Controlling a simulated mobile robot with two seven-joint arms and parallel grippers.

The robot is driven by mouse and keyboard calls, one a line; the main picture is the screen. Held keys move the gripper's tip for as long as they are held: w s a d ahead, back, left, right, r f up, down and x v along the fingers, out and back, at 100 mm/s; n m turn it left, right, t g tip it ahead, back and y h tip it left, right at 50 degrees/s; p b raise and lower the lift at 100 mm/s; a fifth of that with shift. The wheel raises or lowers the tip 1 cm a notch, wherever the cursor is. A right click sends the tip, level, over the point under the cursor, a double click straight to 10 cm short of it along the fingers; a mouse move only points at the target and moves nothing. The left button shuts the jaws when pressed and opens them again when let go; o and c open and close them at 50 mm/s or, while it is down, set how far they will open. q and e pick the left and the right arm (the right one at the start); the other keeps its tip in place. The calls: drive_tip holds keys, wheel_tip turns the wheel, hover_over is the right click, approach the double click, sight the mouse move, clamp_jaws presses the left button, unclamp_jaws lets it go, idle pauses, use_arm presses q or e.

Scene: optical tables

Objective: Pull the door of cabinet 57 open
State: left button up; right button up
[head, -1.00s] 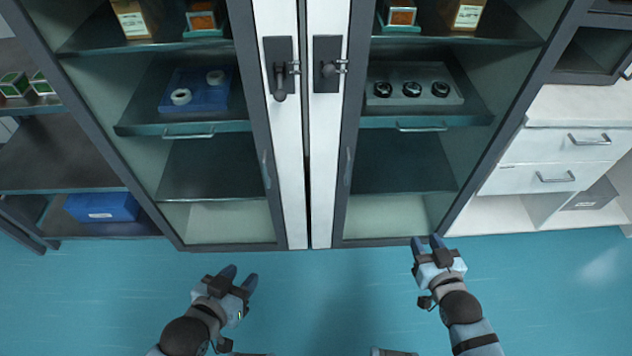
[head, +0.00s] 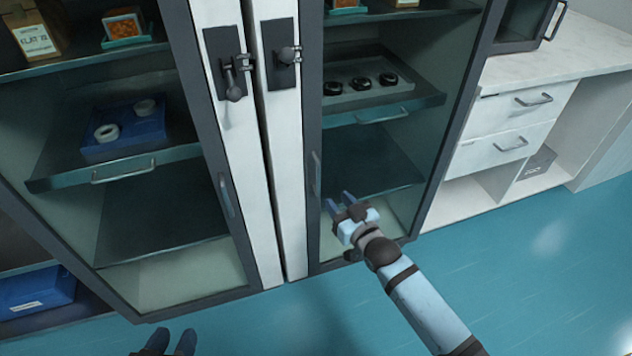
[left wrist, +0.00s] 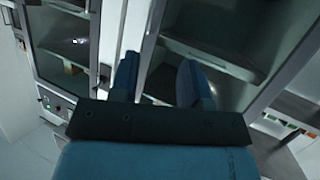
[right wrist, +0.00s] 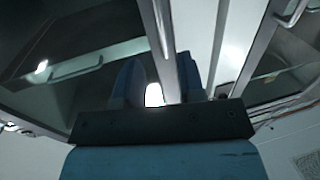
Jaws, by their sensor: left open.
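A tall cabinet with two glass doors fills the middle of the head view. I read no number on it. The left door (head: 236,150) and right door (head: 287,150) are shut, with white and dark grey frames. Each has a slim bar handle low down, the left door's handle (head: 226,195) and the right door's handle (head: 315,174). My right gripper (head: 337,202) is open, in front of the right door, just right of and below its handle. My left gripper (head: 171,342) is open and empty at the bottom edge, low before the left door.
Dark latches, one on the left door (head: 229,63) and one on the right door (head: 281,54), sit higher up. Inside are a blue tray (head: 122,150) and a grey tray (head: 400,85). A white drawer unit (head: 495,120) stands at right. Teal floor (head: 540,270) is free there.

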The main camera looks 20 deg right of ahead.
sight(319, 180)
drive_tip(key=b+x, duration=0.2)
drive_tip(key=x, duration=0.7)
drive_tip(key=shift+w+a, duration=0.15)
drive_tip(key=shift+w, duration=0.15)
use_arm(q)
drive_tip(key=r, duration=0.1)
drive_tip(key=w+d+r+t+h, duration=0.1)
drive_tip(key=r, duration=0.1)
drive_tip(key=r+t, duration=0.1)
drive_tip(key=shift+w+d+r+h, duration=0.15)
drive_tip(key=shift+w+d+h, duration=0.05)
drive_tip(key=shift+d+h, duration=0.2)
use_arm(e)
clamp_jaws()
